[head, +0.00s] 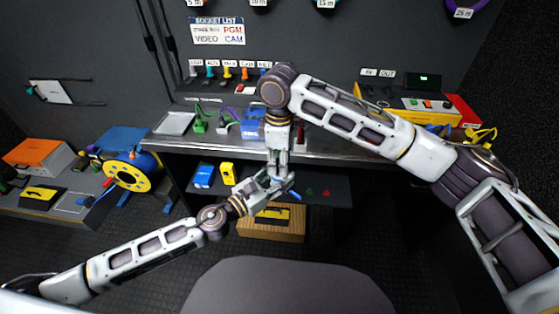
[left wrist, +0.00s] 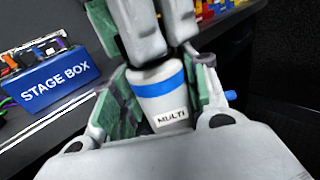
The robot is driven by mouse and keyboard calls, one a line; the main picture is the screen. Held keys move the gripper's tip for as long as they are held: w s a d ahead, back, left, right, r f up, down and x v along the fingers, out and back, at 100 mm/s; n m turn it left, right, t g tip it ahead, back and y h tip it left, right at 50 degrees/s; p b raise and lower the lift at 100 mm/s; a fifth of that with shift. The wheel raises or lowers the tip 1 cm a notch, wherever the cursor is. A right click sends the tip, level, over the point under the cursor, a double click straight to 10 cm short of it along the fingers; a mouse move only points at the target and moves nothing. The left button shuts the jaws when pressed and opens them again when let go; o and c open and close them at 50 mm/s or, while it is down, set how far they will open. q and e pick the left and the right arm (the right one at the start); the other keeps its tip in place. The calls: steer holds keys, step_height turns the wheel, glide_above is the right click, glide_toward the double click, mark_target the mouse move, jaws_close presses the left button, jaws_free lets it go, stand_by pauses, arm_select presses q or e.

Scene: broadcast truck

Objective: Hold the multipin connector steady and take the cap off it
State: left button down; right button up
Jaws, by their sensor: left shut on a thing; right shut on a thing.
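The multipin connector (left wrist: 160,98) is a pale grey cylinder with a blue band and a MULTI label, in the left wrist view. My left gripper (head: 270,188) is shut on it, its green-padded fingers on either side. My right gripper (head: 279,172) comes down from above and is shut on the top end, where the cap sits. The right fingers also show in the left wrist view (left wrist: 158,45), right above the blue band. The cap is mostly hidden between them, and I cannot tell whether it is still seated. In the head view the grippers hide most of the connector.
The workbench (head: 330,150) lies behind the grippers, with a blue stage box (left wrist: 48,80) on it. A wooden crate (head: 270,232) stands on the floor below. A cable reel (head: 130,172) is at the left, and a yellow case (head: 410,103) at the back right.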

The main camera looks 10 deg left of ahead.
steer(key=n, duration=0.3)
steer(key=shift+w+n, duration=0.1)
steer(key=shift+n, duration=0.3)
steer(key=n, duration=0.4)
steer(key=shift+n, duration=0.3)
steer(key=n, duration=0.8)
steer(key=shift+n, duration=0.3)
steer(key=o, duration=1.1)
steer(key=shift+r, duration=0.1)
